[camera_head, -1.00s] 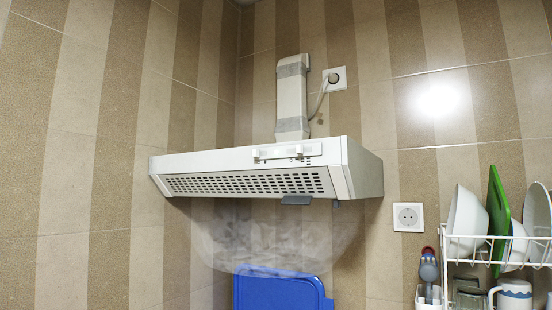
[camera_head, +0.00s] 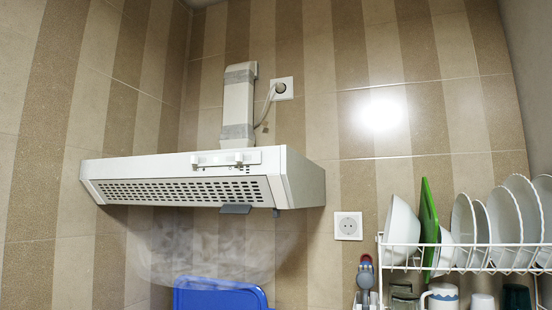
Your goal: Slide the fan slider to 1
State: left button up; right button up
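A white range hood (camera_head: 185,179) is fixed to the tiled wall, left of the middle of the head view. A control panel (camera_head: 227,159) is on its front face, toward the right end. Two small slider knobs stick out from the panel, a left knob (camera_head: 195,160) and a right knob (camera_head: 239,158). Any markings beside them are too small to read, so I cannot tell which is the fan slider or where it is set. Neither of my grippers is in view.
Faint smoke (camera_head: 205,250) hangs under the hood, above a blue lid (camera_head: 222,295). A white dish rack (camera_head: 465,245) with plates and a green board (camera_head: 429,225) stands at the right. A wall socket (camera_head: 348,226) is between. The space before the hood is clear.

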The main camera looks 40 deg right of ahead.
aim_at(239, 156)
jog(key=l+z, duration=0.1)
jog(key=z, duration=0.85)
jog(key=k+j, duration=0.15)
jog(key=k, duration=0.1)
